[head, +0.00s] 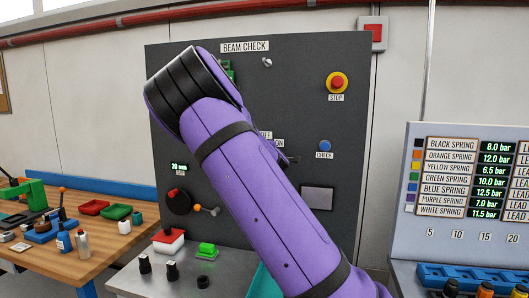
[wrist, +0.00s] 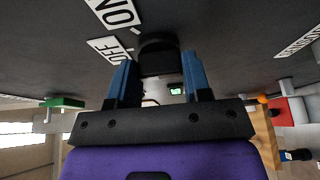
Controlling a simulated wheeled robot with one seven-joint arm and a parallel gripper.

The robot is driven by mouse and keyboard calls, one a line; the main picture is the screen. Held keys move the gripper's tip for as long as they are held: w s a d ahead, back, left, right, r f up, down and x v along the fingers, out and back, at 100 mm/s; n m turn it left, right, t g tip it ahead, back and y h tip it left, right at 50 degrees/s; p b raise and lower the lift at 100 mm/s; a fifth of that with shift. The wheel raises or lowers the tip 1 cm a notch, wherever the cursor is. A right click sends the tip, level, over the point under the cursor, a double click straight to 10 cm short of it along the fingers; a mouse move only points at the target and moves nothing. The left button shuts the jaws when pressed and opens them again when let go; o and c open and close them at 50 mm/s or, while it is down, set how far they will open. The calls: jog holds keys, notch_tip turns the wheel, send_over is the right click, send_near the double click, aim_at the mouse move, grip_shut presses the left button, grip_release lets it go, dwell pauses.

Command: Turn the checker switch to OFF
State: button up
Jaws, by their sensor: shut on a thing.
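The checker switch is a black knob (wrist: 158,56) on the dark panel in the wrist view. My gripper (wrist: 159,72), with two blue fingers, is shut on the knob, one finger on each side. A white OFF label (wrist: 107,50) and a white ON label (wrist: 117,12) are on the panel to the knob's upper left in this view. I cannot tell which label the knob points at.
A green button (head: 207,248) and a red box (head: 168,242) are below. A wooden workbench (head: 110,255) stands at left.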

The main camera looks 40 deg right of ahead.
jog(key=o, duration=0.9)
jog(key=v, duration=1)
jog(key=shift+s+a, duration=0.15)
jog(key=shift+s, duration=0.2)
